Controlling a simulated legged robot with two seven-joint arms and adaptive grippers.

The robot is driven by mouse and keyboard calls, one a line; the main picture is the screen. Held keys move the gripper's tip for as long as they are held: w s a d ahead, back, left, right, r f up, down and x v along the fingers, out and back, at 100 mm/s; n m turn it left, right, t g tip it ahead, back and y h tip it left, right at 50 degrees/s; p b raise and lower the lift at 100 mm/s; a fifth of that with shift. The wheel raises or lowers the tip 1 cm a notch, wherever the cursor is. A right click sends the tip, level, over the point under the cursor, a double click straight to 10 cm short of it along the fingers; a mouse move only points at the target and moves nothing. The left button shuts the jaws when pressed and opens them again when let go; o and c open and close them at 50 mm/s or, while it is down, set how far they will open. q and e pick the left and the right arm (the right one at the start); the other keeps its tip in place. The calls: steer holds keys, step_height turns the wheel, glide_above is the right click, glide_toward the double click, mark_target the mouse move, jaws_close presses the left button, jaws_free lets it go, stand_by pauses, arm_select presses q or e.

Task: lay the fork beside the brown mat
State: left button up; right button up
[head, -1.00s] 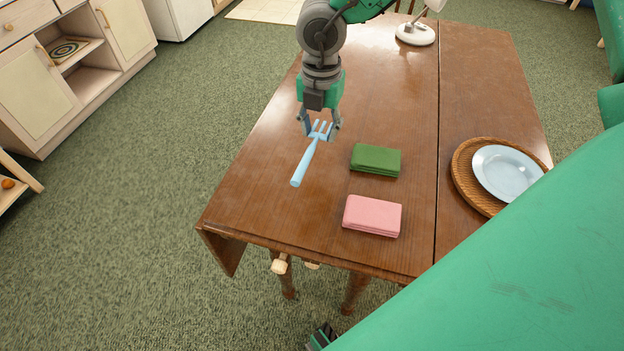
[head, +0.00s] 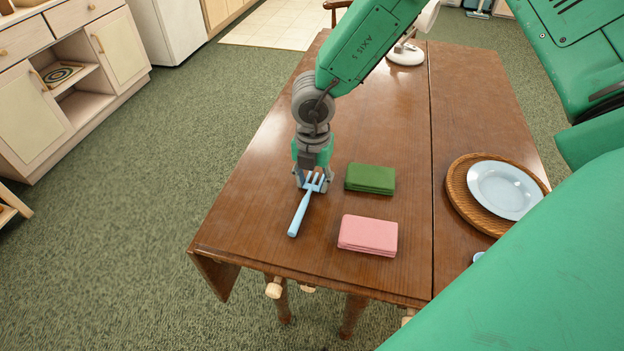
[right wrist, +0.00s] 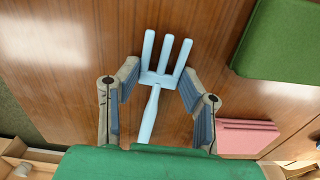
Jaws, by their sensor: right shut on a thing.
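The light-blue fork (head: 301,212) is on the left half of the wooden table, its handle towards the near edge. My right gripper (head: 313,183) points down and is shut on the fork near its head. In the right wrist view the fork (right wrist: 149,118) lies between the two fingers, tines pointing away. I cannot tell whether the fork touches the table top. The round brown woven mat (head: 455,190) is at the right of the table, well apart from the fork, with a pale blue plate (head: 505,188) on it. My left gripper is out of view.
A green folded cloth (head: 370,179) and a pink one (head: 368,235) lie between the fork and the mat. A white lamp base (head: 405,54) stands at the table's far end. The table's left side (head: 240,215) is clear. My green body hides the lower right.

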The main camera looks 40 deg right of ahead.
steer(key=shift+f, duration=0.2)
steer(key=o, duration=1)
steer(key=shift+f, duration=0.1)
